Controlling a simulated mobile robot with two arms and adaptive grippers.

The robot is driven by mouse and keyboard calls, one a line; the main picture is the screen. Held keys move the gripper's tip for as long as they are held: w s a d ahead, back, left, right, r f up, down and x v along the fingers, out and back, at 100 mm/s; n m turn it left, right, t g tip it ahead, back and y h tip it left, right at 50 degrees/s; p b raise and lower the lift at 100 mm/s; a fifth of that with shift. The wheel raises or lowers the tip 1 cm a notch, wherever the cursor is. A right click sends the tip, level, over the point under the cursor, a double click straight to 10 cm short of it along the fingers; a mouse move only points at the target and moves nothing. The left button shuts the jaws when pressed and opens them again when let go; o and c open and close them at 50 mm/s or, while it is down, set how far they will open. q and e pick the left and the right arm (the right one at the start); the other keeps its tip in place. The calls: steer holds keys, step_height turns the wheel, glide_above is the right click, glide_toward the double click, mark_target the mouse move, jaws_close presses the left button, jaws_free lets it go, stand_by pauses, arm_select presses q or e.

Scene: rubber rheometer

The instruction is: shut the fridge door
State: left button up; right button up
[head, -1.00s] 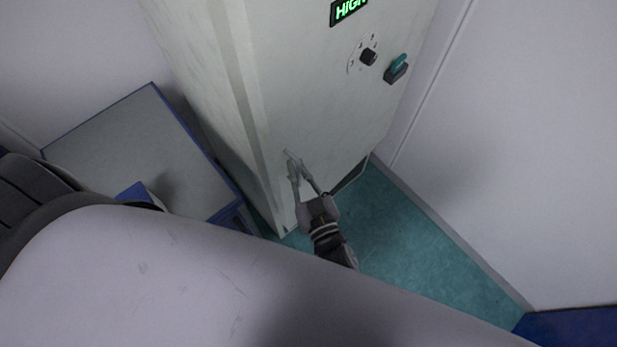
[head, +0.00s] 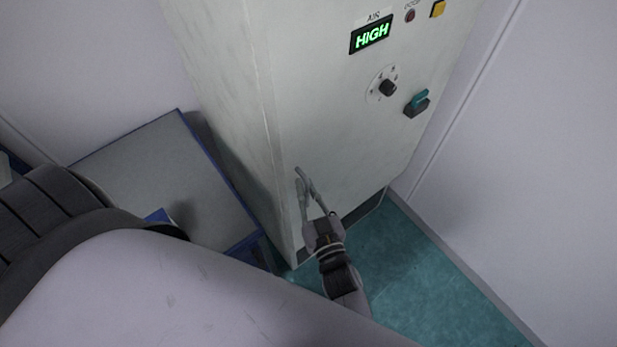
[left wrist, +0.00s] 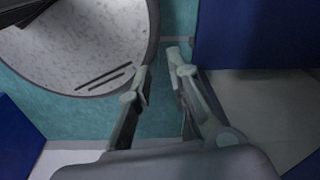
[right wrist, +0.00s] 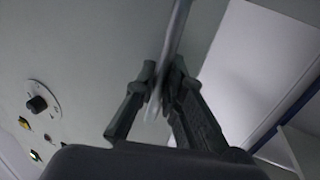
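The fridge is a tall off-white cabinet (head: 320,130) in the head view, and its front carries a lit "HIGH" display. I cannot tell how far its door stands open. My right gripper (head: 301,179) is low at the front face, near its left edge. In the right wrist view, a pale bar that looks like the door handle (right wrist: 178,30) runs between the fingertips of this gripper (right wrist: 163,75), which appear shut on it. My left gripper (left wrist: 161,66) is open and empty above the floor; its fingers are hidden in the head view.
A dial (head: 387,88) and a teal switch (head: 418,103) sit on the cabinet front. A grey table (head: 165,165) with blue edges stands left of the cabinet. A white wall (head: 530,170) is close on the right. Green floor (head: 400,270) shows between.

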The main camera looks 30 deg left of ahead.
steer(key=shift+o, duration=0.9)
steer(key=shift+a+r, duration=0.1)
steer(key=shift+a, duration=0.25)
steer(key=shift+s+d, duration=0.15)
steer(key=shift+d, duration=0.1)
steer(key=v, duration=1.1)
steer(key=shift+s+d, duration=0.2)
